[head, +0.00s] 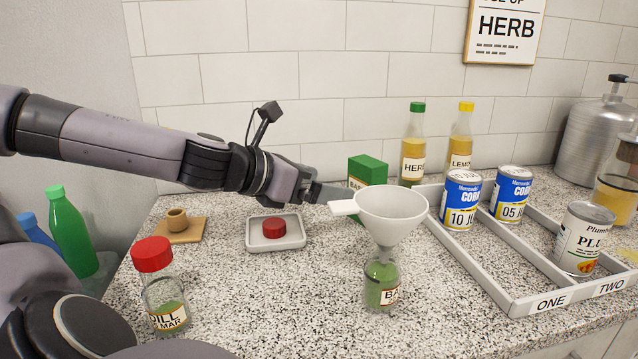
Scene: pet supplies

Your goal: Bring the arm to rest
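My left arm reaches in from the left, and its gripper (335,192) points right over the counter. Its fingertips are close to the handle of a white funnel (392,208); I cannot tell whether they touch it. The finger gap is seen edge-on, so I cannot tell whether it is open or shut. The funnel sits upright in the mouth of a small glass jar (381,283) with green contents and a partly hidden label. My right gripper is not in view.
A red-capped dill jar (160,285), a white dish (276,243) with a red lid (274,228), and a green box (367,172) surround the arm. Bottles (413,147) stand behind. A tray (520,300) marked ONE and TWO holds cans at right.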

